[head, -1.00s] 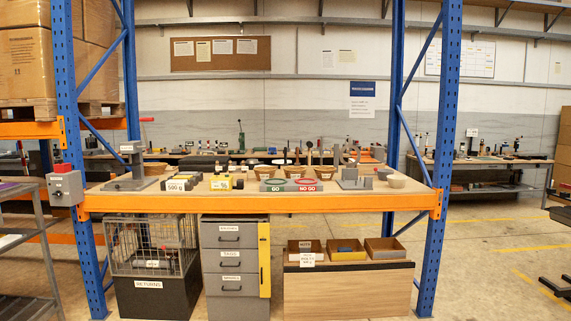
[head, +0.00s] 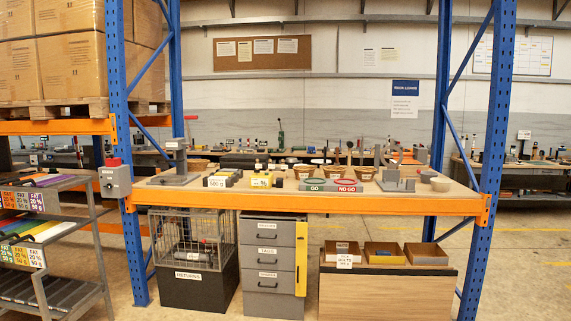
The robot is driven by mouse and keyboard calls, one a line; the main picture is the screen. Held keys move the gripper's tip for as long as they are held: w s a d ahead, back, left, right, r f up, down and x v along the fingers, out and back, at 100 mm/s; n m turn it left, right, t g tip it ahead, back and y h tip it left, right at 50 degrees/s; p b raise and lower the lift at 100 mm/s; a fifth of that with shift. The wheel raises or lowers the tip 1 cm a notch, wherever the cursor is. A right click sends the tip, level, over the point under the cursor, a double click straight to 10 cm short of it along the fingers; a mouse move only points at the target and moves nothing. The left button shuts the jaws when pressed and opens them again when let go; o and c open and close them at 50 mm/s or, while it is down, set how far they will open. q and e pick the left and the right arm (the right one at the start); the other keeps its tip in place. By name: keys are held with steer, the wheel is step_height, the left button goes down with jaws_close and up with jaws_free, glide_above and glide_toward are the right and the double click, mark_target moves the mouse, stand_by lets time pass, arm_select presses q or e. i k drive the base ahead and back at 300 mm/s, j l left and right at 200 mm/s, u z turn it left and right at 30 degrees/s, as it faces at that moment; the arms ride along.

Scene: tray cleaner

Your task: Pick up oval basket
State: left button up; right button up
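Several small woven brown baskets stand toward the back of the orange-edged shelf. One basket (head: 199,164) is at the left, behind the grey press stand. Others are in a row right of centre: one basket (head: 302,172), a second basket (head: 319,173) beside it, and another basket (head: 366,173) further right. Some hold upright tool handles. They are too small to tell which one is oval. Neither of my grippers is in view.
The shelf beam (head: 300,203) runs between blue uprights (head: 486,200). A cage (head: 190,240), drawer cabinet (head: 268,265) and wooden box (head: 385,290) stand below.

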mark_target(194, 165)
steer(key=i+j+u, duration=0.15)
steer(key=i+u, duration=0.3)
steer(key=i, duration=0.55)
steer(key=i+l+u, duration=0.1)
steer(key=i, duration=2.3)
